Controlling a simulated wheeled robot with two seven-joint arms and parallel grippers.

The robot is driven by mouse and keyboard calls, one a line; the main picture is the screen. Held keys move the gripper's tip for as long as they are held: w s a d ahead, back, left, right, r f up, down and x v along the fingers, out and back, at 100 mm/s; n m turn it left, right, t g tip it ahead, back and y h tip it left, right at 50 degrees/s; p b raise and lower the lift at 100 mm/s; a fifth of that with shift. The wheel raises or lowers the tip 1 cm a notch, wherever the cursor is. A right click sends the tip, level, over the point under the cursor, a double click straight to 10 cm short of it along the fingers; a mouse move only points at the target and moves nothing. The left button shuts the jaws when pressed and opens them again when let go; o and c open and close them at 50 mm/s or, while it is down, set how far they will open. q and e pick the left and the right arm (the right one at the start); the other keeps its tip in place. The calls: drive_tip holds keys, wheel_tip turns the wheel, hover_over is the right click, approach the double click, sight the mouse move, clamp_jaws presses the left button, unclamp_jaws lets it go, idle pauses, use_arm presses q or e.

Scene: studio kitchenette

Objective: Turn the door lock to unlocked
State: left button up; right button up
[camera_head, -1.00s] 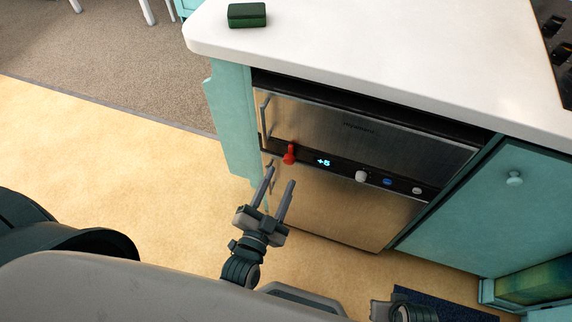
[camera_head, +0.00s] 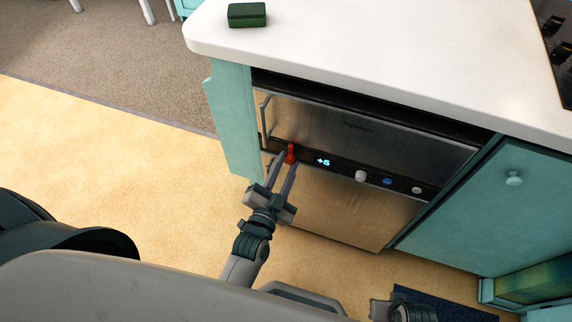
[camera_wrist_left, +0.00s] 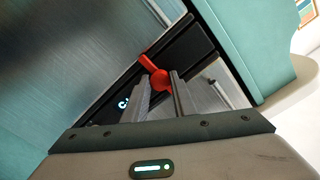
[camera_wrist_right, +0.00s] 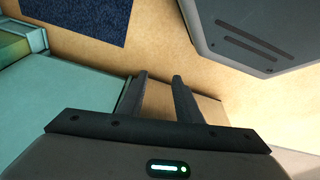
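The red door lock (camera_head: 290,152) sits on the dark control strip of the steel appliance (camera_head: 340,215), left of the lit "+6" display. In the left wrist view the red lock (camera_wrist_left: 158,76) shows a round hub and a lever that points up and left. My left gripper (camera_head: 282,168) is open, its fingertips close to the lock. In the left wrist view its fingers (camera_wrist_left: 158,88) stand on either side of the hub's lower part; I cannot tell if they touch it. My right gripper (camera_wrist_right: 160,78) is open and empty, low down near the floor and a teal cabinet.
A white counter (camera_head: 350,50) overhangs the appliance, with a green box (camera_head: 247,15) on it. A teal cabinet door (camera_head: 490,205) is at the right.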

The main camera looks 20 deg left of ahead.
drive_tip(key=shift+r, duration=0.1)
use_arm(q)
drive_tip(key=n+p, duration=0.4)
drive_tip(key=n, duration=0.3)
drive_tip(key=shift+r+p, duration=0.1)
drive_tip(key=shift+p, duration=0.3)
drive_tip(key=shift+n, duration=0.6)
drive_tip(key=shift+n+p, duration=0.5)
drive_tip(key=shift+n, duration=0.4)
drive_tip(key=n, duration=0.2)
drive_tip(key=shift+n+p, duration=0.3)
drive_tip(key=shift+n, duration=2.7)
use_arm(e)
wheel_tip(320, 180, down, 12)
drive_tip(key=s+t, duration=0.1)
drive_tip(key=shift+a, duration=0.3)
drive_tip(key=shift+r, duration=0.1)
